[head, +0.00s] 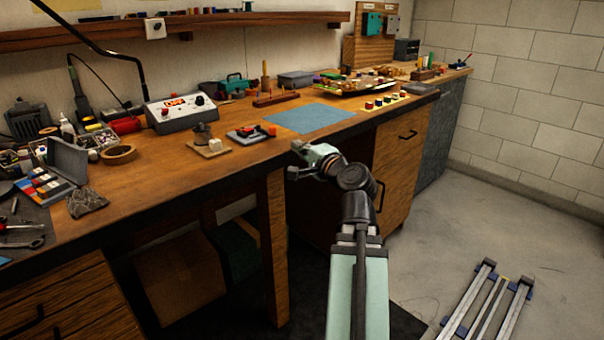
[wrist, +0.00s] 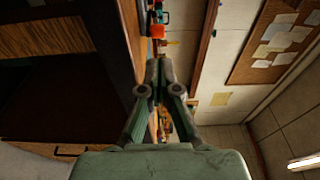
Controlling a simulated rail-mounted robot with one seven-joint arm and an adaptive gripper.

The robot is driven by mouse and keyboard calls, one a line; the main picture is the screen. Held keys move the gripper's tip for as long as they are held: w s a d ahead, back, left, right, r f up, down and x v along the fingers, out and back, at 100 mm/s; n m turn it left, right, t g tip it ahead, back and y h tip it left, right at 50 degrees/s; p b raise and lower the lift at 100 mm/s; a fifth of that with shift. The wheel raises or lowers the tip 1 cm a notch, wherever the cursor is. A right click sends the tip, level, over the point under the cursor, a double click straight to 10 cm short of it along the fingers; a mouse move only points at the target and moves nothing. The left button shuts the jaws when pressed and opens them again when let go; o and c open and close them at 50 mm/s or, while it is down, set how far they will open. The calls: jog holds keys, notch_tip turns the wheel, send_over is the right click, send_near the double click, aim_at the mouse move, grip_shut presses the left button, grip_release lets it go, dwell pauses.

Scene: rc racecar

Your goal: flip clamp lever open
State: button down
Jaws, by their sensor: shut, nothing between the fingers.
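A small device with a dark base, a red part and an orange block (head: 250,132) lies on the workbench, left of the blue mat. It looks like the clamp, but its lever is too small to make out. An orange block with a dark part beside it also shows in the wrist view (wrist: 157,31), beyond my fingertips. My gripper (head: 297,172) is in front of the bench's front edge, to the right of and nearer than this device, and apart from it. In the wrist view my gripper (wrist: 158,66) has its fingertips together, with nothing between them.
The workbench (head: 215,178) has a blue mat (head: 310,118) lying flat and clear. A small stand on a light base (head: 207,142) and a control box marked OFF (head: 180,112) stand left of the device. A wall shelf (head: 240,20) runs above.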

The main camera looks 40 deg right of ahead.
jog(key=s+a+b, duration=0.4)
jog(key=s+b, duration=0.1)
jog(key=b, duration=0.3)
jog(key=shift+s, duration=0.15)
dwell(0.5)
